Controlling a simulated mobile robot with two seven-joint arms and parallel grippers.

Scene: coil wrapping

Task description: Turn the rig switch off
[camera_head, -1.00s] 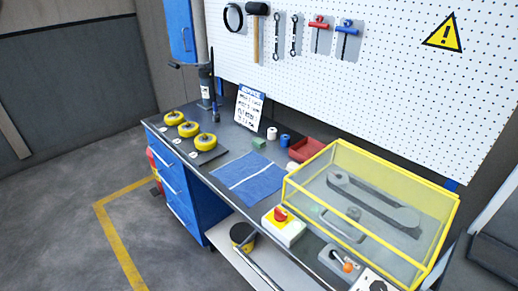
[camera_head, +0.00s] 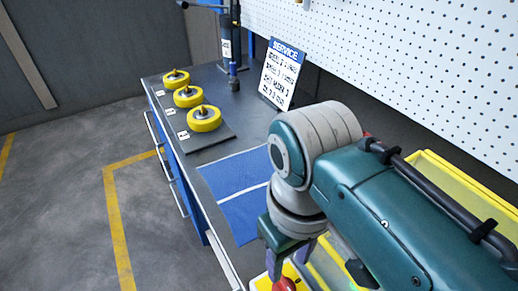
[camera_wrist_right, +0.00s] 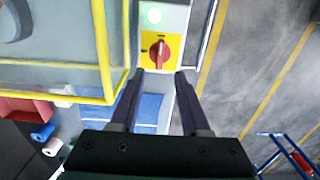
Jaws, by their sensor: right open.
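The rig switch (camera_wrist_right: 159,52) is a red rotary knob on a yellow plate, on a pale box. Its handle lies roughly along the picture's vertical in the right wrist view. A green light (camera_wrist_right: 153,15) glows beside it on the same box. In the head view the red knob (camera_head: 286,284) shows only at the bottom edge, partly hidden by my right arm. My right gripper (camera_wrist_right: 160,76) is open and empty, its fingertips just short of the knob and to either side of its line. My left gripper is in neither current view.
A yellow-framed clear guard (camera_wrist_right: 118,88) stands close beside the switch box. A blue mat (camera_head: 238,190), yellow wheels (camera_head: 204,119) and a service sign (camera_head: 280,74) are on the bench. A red bin (camera_wrist_right: 22,110) and small spools are near the guard.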

